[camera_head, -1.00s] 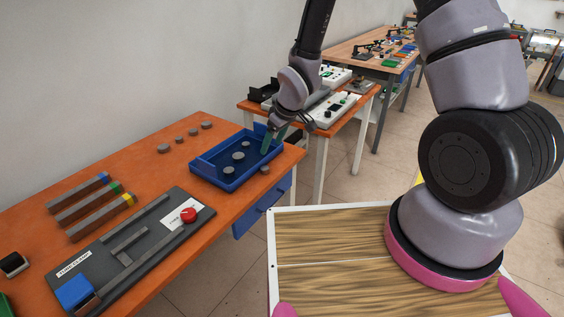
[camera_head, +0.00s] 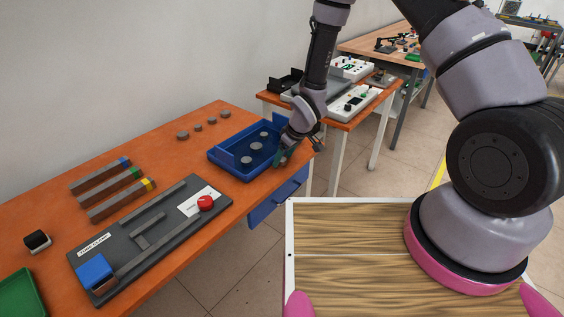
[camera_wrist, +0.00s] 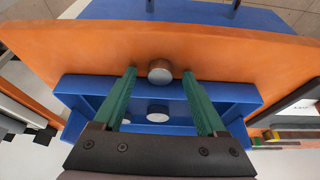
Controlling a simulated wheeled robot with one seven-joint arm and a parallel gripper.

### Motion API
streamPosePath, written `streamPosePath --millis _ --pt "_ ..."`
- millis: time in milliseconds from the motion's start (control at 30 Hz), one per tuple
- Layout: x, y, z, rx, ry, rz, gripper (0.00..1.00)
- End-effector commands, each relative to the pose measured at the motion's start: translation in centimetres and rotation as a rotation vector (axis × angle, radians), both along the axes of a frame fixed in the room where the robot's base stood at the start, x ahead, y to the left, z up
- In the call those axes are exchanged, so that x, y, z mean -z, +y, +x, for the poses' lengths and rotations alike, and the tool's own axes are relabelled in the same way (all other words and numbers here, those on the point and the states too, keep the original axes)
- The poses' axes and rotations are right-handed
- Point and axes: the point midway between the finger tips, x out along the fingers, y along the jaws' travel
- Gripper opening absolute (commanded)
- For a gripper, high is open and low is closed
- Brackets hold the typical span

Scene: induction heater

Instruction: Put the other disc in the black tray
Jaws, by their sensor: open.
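A grey metal disc (camera_wrist: 160,71) lies on the orange table outside the blue tray, near the table edge. My gripper (camera_wrist: 159,74) is open, with its green fingertips on either side of this disc and a gap on each side. In the head view my gripper (camera_head: 283,158) is low at the right end of the blue tray and hides that disc. Another disc (camera_wrist: 157,114) lies inside the blue tray. A black open box (camera_head: 286,81), which may be the black tray, stands on the second table behind.
The blue tray (camera_head: 228,174) holds a few grey discs (camera_head: 256,146). Several more discs (camera_head: 182,135) stand behind it. A dark board with a red knob (camera_head: 205,203) and several bars (camera_head: 108,189) lie left. White devices (camera_head: 351,104) stand on the second table.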

Motion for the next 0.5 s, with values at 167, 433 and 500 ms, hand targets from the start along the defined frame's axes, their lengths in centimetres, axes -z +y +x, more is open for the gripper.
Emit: streamPosePath --millis 167,433,500 --pt "0.13 0.05 0.07 0.0 -0.001 0.0 0.74" --pt "0.1 0.04 0.05 0.001 0.0 0.0 0.0" --pt "0.1 0.05 0.06 0.0 -0.001 0.001 0.0"
